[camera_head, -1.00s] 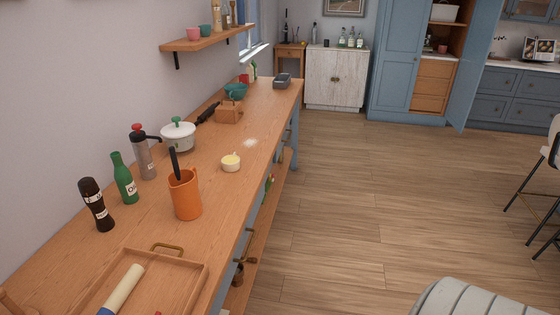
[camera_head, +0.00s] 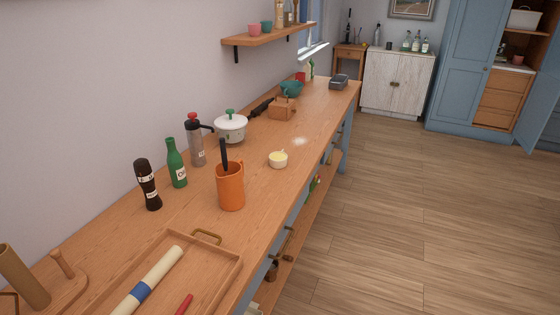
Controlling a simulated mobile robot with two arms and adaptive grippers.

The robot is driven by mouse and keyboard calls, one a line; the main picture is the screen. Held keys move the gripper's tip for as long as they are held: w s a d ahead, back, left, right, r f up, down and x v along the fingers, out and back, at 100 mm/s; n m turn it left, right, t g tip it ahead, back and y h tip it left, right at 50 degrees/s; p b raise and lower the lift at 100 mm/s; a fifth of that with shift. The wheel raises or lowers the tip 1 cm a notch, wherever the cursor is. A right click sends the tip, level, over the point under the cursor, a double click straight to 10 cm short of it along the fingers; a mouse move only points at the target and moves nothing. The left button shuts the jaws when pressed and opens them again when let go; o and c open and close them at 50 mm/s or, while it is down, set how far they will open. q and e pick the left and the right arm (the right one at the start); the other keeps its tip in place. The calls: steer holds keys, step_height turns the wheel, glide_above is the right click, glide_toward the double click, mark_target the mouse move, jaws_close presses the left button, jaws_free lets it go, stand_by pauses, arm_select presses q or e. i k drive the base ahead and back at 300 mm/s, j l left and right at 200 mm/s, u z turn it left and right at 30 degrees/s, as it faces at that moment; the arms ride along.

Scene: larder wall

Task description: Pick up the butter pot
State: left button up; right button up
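A small cream pot with yellow content (camera_head: 278,159), which looks like the butter pot, stands upright on the long wooden counter (camera_head: 262,192). It sits near the counter's front edge, behind and to the right of the orange jug. Nothing touches it. Neither of my grippers shows in the head view.
An orange jug (camera_head: 231,188) with a dark handle sticking out stands nearest the pot. A white lidded pot (camera_head: 230,127), grey flask (camera_head: 195,145), green bottle (camera_head: 176,165) and dark bottle (camera_head: 147,186) line the wall side. A wooden tray (camera_head: 225,262) lies in front. The floor (camera_head: 420,210) is clear.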

mark_target(278, 160)
steer(key=i+l+u, duration=0.25)
steer(key=i+l, duration=0.2)
steer(key=l, duration=0.2)
steer(key=i+l+u, duration=0.25)
steer(key=i+l, duration=0.15)
steer(key=l, duration=0.3)
